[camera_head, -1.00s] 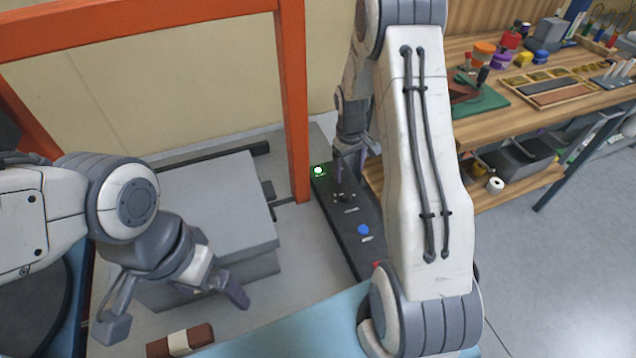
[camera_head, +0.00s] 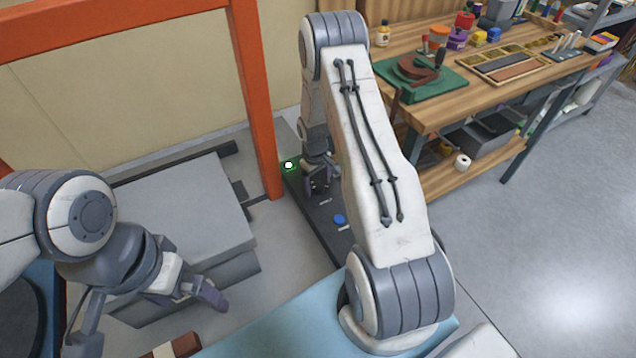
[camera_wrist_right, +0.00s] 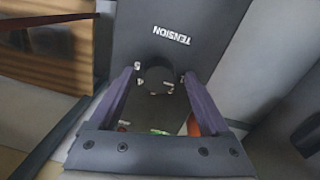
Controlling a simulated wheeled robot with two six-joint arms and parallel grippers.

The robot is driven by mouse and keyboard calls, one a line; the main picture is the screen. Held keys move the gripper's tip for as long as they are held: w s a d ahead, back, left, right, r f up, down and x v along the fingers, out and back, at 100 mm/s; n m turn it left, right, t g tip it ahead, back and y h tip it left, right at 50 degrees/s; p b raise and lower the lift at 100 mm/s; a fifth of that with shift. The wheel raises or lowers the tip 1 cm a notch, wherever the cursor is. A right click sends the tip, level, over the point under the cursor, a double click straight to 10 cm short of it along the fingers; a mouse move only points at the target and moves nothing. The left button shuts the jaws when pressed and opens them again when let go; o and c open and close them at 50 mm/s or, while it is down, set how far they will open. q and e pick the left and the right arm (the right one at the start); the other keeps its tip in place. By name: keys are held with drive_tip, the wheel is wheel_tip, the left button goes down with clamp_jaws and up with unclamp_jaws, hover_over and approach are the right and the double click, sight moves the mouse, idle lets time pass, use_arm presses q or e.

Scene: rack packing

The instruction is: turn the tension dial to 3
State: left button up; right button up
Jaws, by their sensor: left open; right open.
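The tension dial (camera_wrist_right: 158,80) is a dark round knob on a dark panel (camera_wrist_right: 205,18), beside the upside-down word TENSION (camera_wrist_right: 171,35) in the right wrist view. Small white numbers ring it; a 5 and a 4 seem to show at its left. Its pointer setting cannot be made out. My right gripper (camera_wrist_right: 158,74) is open, with one finger on each side of the dial; contact is not clear. In the head view my right gripper (camera_head: 318,187) is over the panel and hides the dial. My left gripper (camera_head: 150,316) is open and empty, away from the panel.
The panel also carries a lit green lamp (camera_head: 289,165) and a blue button (camera_head: 339,219). An orange post (camera_head: 257,110) stands just left of it. A grey box (camera_head: 190,215) lies further left. A wooden workbench (camera_head: 440,105) with tools stands at the right.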

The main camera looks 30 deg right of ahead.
clamp_jaws()
drive_tip(key=m+b, duration=0.1)
drive_tip(key=m, duration=0.3)
drive_tip(key=m+b, duration=0.1)
drive_tip(key=m, duration=0.3)
drive_tip(key=shift+w+g, duration=0.1)
drive_tip(key=shift+g, duration=0.2)
drive_tip(key=m+b, duration=0.1)
drive_tip(key=m, duration=0.8)
drive_tip(key=shift+w+m+y, duration=0.1)
drive_tip(key=shift+m+y, duration=0.2)
idle(0.4)
